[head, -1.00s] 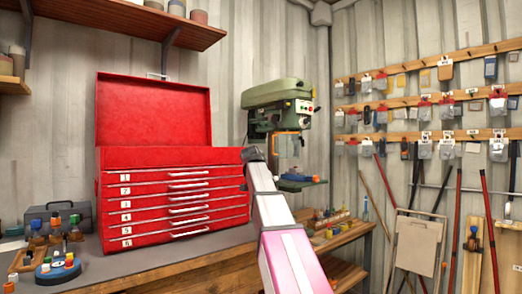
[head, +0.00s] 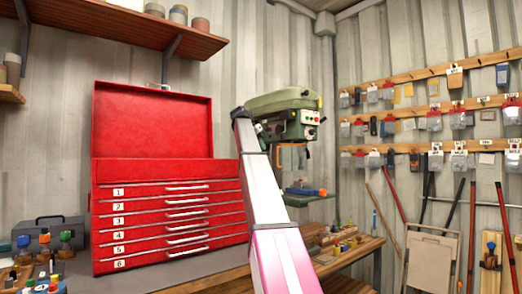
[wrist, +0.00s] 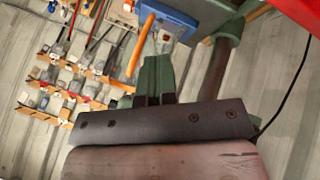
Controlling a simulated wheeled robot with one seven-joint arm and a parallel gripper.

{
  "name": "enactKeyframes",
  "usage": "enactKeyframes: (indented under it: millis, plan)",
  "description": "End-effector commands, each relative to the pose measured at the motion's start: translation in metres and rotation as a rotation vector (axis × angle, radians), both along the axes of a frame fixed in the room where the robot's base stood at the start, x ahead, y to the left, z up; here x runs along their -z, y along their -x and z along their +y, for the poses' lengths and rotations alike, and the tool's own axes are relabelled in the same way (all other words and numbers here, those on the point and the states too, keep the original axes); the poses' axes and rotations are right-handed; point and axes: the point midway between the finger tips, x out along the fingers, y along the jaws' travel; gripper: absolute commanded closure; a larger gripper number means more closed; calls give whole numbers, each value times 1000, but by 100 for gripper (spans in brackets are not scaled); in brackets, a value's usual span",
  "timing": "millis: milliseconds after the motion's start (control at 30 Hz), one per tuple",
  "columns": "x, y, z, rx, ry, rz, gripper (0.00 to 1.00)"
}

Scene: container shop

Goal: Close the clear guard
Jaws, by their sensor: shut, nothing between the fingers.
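The clear guard (head: 291,158) is a see-through panel with an orange edge, hanging below the head of the green drill press (head: 288,105) in the head view. Whether it is open or shut is hard to tell. My arm reaches up in front of the press; its dark end is left of the press head, and the gripper's fingers are not visible there. In the wrist view my gripper (wrist: 157,75) is shut and empty, its narrow fingers pointing towards the press's blue vise (wrist: 168,14). Contact with the guard cannot be made out.
The open red tool chest (head: 165,200) stands on the bench left of my arm. The vise's small table is below the guard. Pegs with hanging packets (head: 430,120) line the right wall. A wooden shelf (head: 110,28) is at upper left.

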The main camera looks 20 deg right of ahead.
Motion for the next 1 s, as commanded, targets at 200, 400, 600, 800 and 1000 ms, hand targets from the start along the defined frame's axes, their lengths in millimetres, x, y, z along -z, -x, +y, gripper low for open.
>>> enactKeyframes:
  millis: [200, 400, 600, 800, 1000]
  plan:
    - [29, 1, -20, 2, -1, 1, 100]
    - [55, 0, -40, 2, -1, 1, 100]
    - [68, -2, -50, 0, -1, 0, 100]
    - [68, -2, -50, 0, -1, -1, 100]
    - [68, -2, -51, -9, -1, -1, 100]
